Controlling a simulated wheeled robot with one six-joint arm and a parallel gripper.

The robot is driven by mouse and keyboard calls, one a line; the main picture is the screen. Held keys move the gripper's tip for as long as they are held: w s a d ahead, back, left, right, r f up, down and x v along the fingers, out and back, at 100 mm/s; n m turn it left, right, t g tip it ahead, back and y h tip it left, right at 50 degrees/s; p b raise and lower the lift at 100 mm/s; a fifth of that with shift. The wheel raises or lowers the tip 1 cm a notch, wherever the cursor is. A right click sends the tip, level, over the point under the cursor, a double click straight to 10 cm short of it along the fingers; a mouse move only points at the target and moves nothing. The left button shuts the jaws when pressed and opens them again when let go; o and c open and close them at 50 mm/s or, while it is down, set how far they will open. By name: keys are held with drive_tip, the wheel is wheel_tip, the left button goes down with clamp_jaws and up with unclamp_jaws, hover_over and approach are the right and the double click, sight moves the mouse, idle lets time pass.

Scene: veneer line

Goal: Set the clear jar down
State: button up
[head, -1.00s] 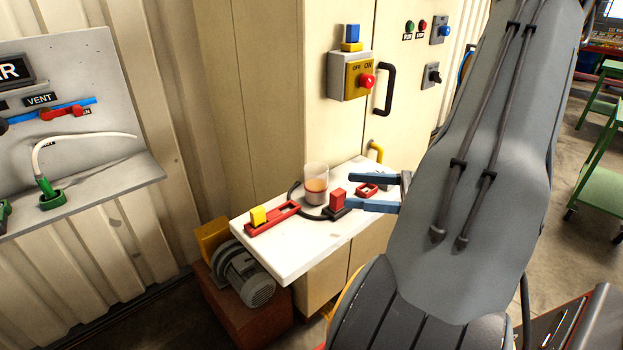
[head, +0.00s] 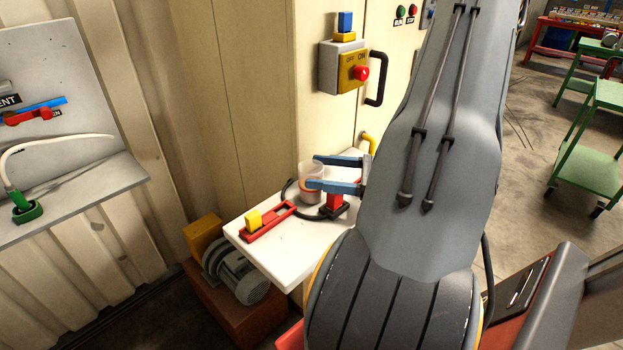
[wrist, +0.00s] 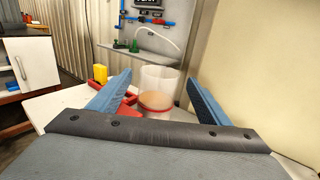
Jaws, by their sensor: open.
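The clear jar (head: 311,190) stands upright on the white shelf (head: 258,238), with a brownish-pink content in its lower part. In the wrist view the jar (wrist: 158,88) is ahead, between the lines of my two blue fingers. My gripper (head: 316,172) is open, and its fingertips are at the jar in the head view. In the wrist view my gripper (wrist: 160,84) shows a wide gap between its fingers. I cannot tell whether either finger touches the jar.
The cabinet with a switch box (head: 343,68) rises behind. A motor (head: 240,275) sits below the shelf.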

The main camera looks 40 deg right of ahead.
drive_tip(key=shift+p+x, duration=0.4)
drive_tip(key=shift+x, duration=1.1)
drive_tip(key=shift+s+a+f, duration=0.1)
drive_tip(key=shift+c, duration=0.3)
drive_tip(key=c, duration=1.3)
